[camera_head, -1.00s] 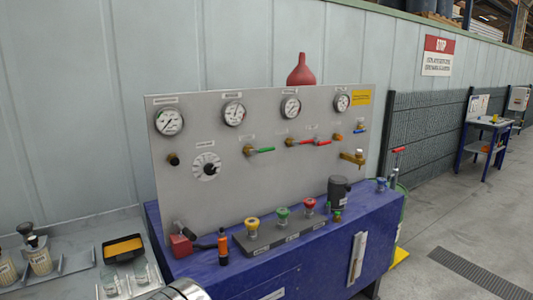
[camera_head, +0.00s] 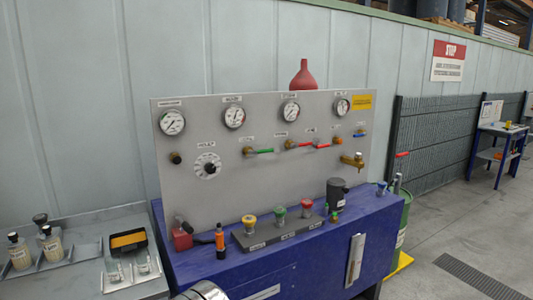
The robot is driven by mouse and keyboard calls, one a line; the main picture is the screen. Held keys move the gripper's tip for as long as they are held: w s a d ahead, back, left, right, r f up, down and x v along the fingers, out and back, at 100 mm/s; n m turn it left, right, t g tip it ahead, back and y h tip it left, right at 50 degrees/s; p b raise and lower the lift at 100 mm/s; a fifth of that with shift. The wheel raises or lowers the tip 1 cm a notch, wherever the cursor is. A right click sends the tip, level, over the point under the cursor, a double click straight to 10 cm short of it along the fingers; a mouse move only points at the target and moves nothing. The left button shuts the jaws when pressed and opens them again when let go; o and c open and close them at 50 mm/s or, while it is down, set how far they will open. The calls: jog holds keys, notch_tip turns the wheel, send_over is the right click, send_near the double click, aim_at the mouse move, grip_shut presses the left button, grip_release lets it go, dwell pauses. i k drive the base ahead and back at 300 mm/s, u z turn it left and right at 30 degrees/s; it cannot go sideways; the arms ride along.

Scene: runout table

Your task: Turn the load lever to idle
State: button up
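A grey upright panel (camera_head: 225,185) stands at the back of a blue table (camera_head: 320,240). A red block with a dark-handled lever (camera_head: 182,233) sits at the table's left front; the handle tilts up to the left. The panel has a green-handled lever (camera_head: 262,151) and two red-handled levers (camera_head: 298,145) (camera_head: 322,146), all lying about level. A round white dial with a black knob (camera_head: 208,166) is at the panel's left. The small labels are too blurred to tell which is the load lever or where idle lies.
An orange-and-black tool (camera_head: 220,242) stands right of the red block. A grey strip (camera_head: 275,236) holds yellow, green and red knobs. A dark cylinder (camera_head: 336,193) stands at the right. Bottles (camera_head: 50,244) and a black-yellow tray (camera_head: 128,241) are on the left bench. Floor at right is open.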

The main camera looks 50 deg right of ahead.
aim_at(251, 152)
jog(key=z, duration=0.65)
jog(key=i, duration=1)
jog(key=z, duration=0.05)
